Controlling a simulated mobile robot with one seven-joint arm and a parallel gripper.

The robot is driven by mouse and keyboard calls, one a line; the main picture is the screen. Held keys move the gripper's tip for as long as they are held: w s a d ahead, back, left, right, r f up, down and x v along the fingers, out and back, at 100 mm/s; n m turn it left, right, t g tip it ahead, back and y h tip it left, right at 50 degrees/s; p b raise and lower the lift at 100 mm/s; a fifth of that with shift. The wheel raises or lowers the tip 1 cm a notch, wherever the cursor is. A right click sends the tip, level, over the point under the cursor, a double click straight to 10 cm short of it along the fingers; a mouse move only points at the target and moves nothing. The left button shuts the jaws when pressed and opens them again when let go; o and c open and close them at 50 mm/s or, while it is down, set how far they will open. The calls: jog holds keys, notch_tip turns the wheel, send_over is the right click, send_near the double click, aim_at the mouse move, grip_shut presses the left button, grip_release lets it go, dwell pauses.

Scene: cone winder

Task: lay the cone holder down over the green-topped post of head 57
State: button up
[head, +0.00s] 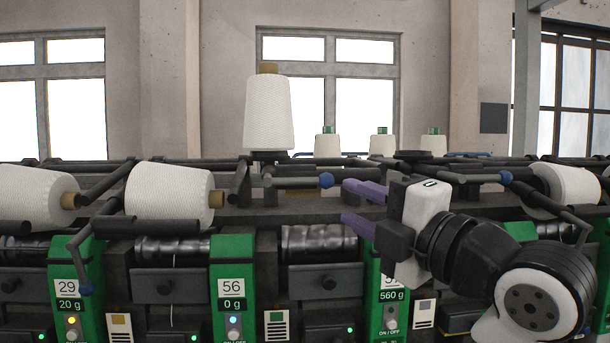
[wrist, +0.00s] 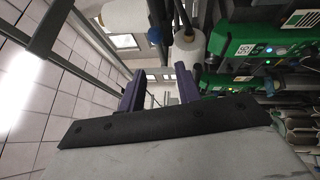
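The cone holder is a dark bar (head: 292,182) with a blue knob (head: 326,180) at its right end, raised beside an upright white cone (head: 268,115). The knob also shows in the wrist view (wrist: 154,35). My gripper (head: 344,202) is open and empty, its two purple fingers pointing left, close to the right of the knob in the head view. In the wrist view the fingers (wrist: 159,72) stand apart, with the knob beyond their tips. The green post of head 57 (head: 376,300) is below my gripper, which hides its top and part of its number.
White cones lie on their sides at left (head: 168,190) and right (head: 560,190). Green post 56 (head: 232,270) stands left of head 57. Another blue-knobbed bar (head: 505,177) is to the right of my gripper. A dark rail runs behind. The space above the machine is mostly free.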

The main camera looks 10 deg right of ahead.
aim_at(308, 183)
jog(key=p+x, duration=0.2)
jog(key=x, duration=0.3)
jog(key=p+x, duration=0.2)
jog(key=x, duration=0.3)
jog(key=shift+a+r, duration=0.1)
jog(key=shift+r, duration=0.15)
jog(key=shift+x, duration=0.75)
jog(key=shift+f, duration=0.15)
grip_shut()
